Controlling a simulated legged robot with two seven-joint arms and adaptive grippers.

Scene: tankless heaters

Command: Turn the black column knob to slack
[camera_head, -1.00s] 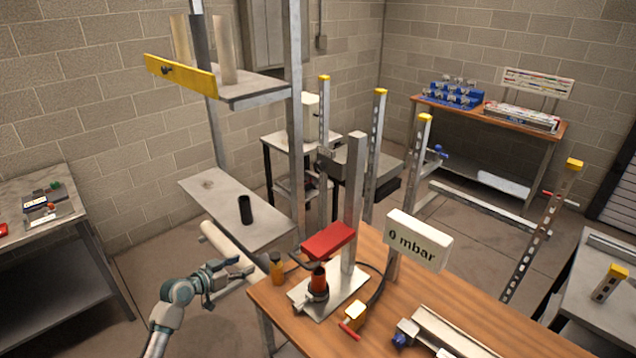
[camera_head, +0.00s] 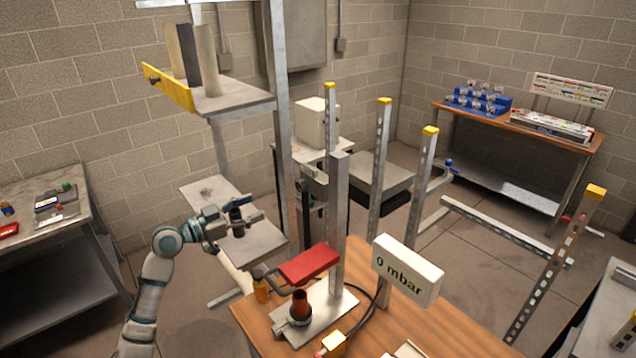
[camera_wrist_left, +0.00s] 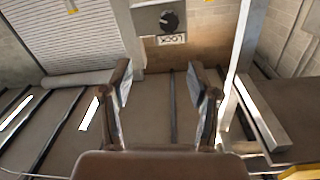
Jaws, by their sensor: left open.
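A round black knob (camera_wrist_left: 169,20) sits on a grey plate at the top of the left wrist view. A white label (camera_wrist_left: 172,39) beside it reads LOCK. I cannot tell where this knob is in the head view. My left gripper (camera_head: 252,208) is in front of the grey lower shelf (camera_head: 262,240), its fingers pointing right. In the left wrist view the gripper (camera_wrist_left: 160,78) is open, with nothing between its fingers, and the knob lies beyond them, apart. My right gripper is not in view.
A black cylinder (camera_head: 237,224) on the lower shelf overlaps my left gripper in the head view. Metal posts (camera_head: 281,150) rise close to its right. A wooden bench (camera_head: 410,318) with a red-topped fixture (camera_head: 310,263) and a 0 mbar display (camera_head: 407,270) stands at front right.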

